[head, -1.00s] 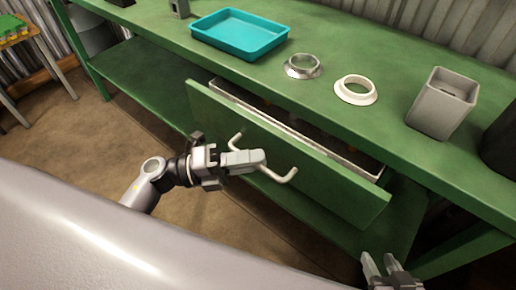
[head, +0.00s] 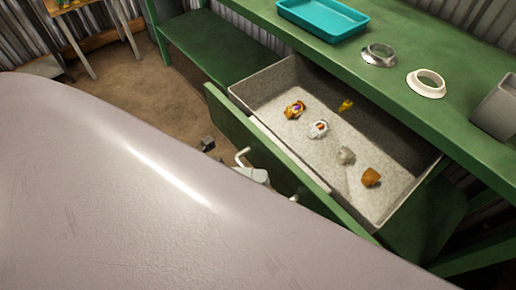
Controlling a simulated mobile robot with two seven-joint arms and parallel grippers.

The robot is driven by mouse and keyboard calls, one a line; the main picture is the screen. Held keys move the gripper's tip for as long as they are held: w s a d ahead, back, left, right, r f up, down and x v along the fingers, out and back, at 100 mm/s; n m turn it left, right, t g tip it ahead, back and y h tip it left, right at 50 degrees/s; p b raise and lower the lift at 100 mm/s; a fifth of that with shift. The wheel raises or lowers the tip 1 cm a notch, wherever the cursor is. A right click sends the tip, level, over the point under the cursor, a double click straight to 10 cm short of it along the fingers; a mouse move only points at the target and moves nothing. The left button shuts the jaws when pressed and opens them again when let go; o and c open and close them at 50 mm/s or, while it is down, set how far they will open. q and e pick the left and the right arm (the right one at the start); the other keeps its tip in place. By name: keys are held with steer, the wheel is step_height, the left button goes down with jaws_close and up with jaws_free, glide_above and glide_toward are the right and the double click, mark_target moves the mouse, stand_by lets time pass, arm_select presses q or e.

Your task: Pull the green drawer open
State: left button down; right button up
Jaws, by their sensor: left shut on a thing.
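The green drawer (head: 265,142) stands well out from under the green workbench, and its grey inside shows. Several small things lie in it: a gold and purple piece (head: 294,109), a white and orange piece (head: 318,129), a yellow piece (head: 346,105), a grey lump (head: 345,156) and a brown-orange piece (head: 371,177). My left gripper (head: 252,174) is at the pale bar handle (head: 241,156) on the drawer's front, shut on it. Much of this gripper and the handle is hidden behind my own body. My right gripper is not visible.
On the green workbench (head: 450,130) stand a teal tray (head: 322,35), a metal ring (head: 378,56), a white ring (head: 426,85) and a grey square container (head: 497,108). A small wooden table (head: 85,12) stands at the far left. Brown floor (head: 120,78) lies open between.

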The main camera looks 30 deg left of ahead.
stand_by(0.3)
arm_select(q)
steer(key=c, duration=1.2)
jaws_free()
steer(key=shift+a, duration=0.15)
steer(key=v, duration=0.7)
steer(key=shift+s, duration=0.2)
